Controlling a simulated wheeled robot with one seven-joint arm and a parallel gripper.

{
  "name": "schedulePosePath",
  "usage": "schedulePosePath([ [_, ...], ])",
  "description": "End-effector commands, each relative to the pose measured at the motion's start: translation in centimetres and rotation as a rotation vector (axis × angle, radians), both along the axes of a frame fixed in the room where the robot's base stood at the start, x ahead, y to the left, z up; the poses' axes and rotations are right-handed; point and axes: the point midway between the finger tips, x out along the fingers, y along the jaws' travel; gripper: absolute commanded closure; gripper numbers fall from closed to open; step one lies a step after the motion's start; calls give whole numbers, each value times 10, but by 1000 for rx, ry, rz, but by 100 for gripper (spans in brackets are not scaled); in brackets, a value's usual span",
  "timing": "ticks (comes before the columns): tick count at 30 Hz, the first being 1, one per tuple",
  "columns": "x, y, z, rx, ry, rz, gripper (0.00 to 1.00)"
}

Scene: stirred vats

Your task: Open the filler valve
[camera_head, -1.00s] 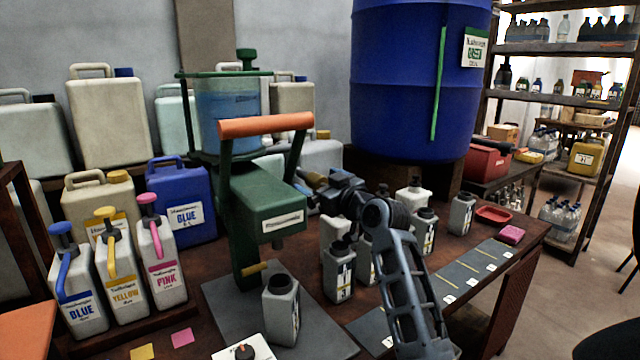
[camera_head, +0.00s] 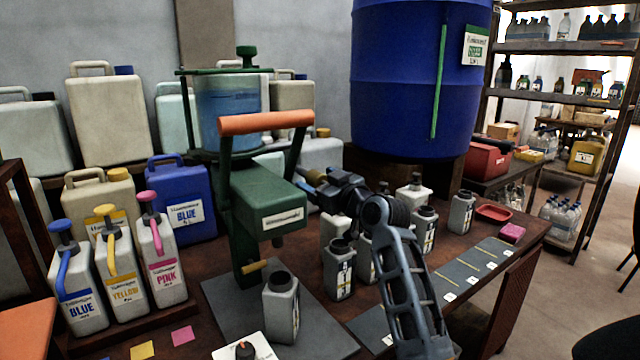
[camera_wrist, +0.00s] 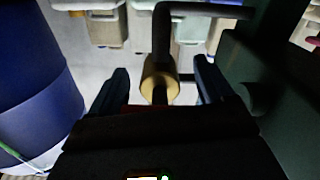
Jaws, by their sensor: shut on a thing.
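The green filler (camera_head: 255,190) stands on the table with a tank of blue liquid (camera_head: 228,115) on top and an orange crossbar (camera_head: 265,123) in front. My gripper (camera_head: 318,182) is at the filler's right side, partly hidden by my arm. In the wrist view, my gripper (camera_wrist: 160,88) has its fingers on either side of a brass-coloured knob (camera_wrist: 156,76) and is shut on it. The knob sits by a dark bent bar (camera_wrist: 162,35), beside the filler's dark green body (camera_wrist: 275,80). An open grey bottle (camera_head: 281,310) stands below the filler's front.
Several grey bottles (camera_head: 339,270) stand close to my arm. Blue, yellow and pink pump jugs (camera_head: 119,275) are at left. A big blue barrel (camera_head: 415,85) stands behind at right. A dark marked strip (camera_head: 470,268) on the table's right is mostly bare.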

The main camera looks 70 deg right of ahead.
Motion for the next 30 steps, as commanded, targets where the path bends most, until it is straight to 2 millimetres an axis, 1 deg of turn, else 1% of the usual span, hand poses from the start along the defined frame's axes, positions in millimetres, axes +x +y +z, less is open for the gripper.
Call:
schedulePosePath([
  [5, 0, 0, -3, -62, 35, -1, 50],
  [11, 0, -1, -5, -188, 111, -1, 50],
  [30, -1, -1, -3, -704, 429, -3, 50],
])
